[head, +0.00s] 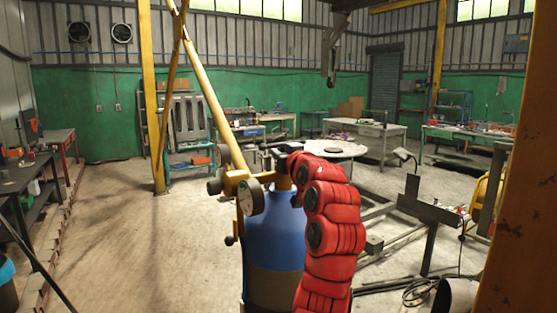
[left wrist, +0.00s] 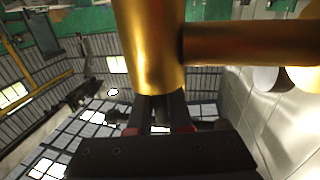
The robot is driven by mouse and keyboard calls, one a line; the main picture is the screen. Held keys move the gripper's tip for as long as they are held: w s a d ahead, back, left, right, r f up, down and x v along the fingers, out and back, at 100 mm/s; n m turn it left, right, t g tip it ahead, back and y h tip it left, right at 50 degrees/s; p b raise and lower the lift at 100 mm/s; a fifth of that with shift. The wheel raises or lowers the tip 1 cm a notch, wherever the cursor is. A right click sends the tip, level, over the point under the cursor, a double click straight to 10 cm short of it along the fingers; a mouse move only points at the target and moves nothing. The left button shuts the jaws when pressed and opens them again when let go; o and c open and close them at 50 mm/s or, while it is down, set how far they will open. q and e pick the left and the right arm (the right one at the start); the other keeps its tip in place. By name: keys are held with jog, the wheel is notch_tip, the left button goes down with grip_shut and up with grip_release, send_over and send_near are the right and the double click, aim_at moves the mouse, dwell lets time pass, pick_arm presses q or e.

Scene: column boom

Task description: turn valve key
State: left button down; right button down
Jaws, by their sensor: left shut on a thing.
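A blue gas cylinder (head: 275,235) stands upright in front of me in the head view. On its top is a brass valve body (head: 236,182) with dark knobs and a round pressure gauge (head: 251,197). My left gripper (head: 281,157) is at the top of the valve, partly hidden behind my red arm. In the left wrist view the dark fingers (left wrist: 160,112) are shut on an upright brass piece (left wrist: 150,50), which has a brass pipe (left wrist: 235,45) leading off to the right. I cannot make out a separate key. My right gripper is not in view.
A yellow post (head: 150,90) and slanting yellow beams rise behind the cylinder. A round white-topped table (head: 338,149) and workbenches (head: 372,131) stand further back. Metal frames and cables lie to the right. The floor at left (head: 145,240) is mostly clear.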

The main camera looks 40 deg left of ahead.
pick_arm(q)
jog(key=c, duration=0.8)
grip_release()
jog(key=shift+c, duration=0.2)
jog(key=b+v, duration=0.4)
jog(key=v, duration=1.3)
jog(key=shift+d, duration=0.2)
jog(key=shift+s, duration=0.1)
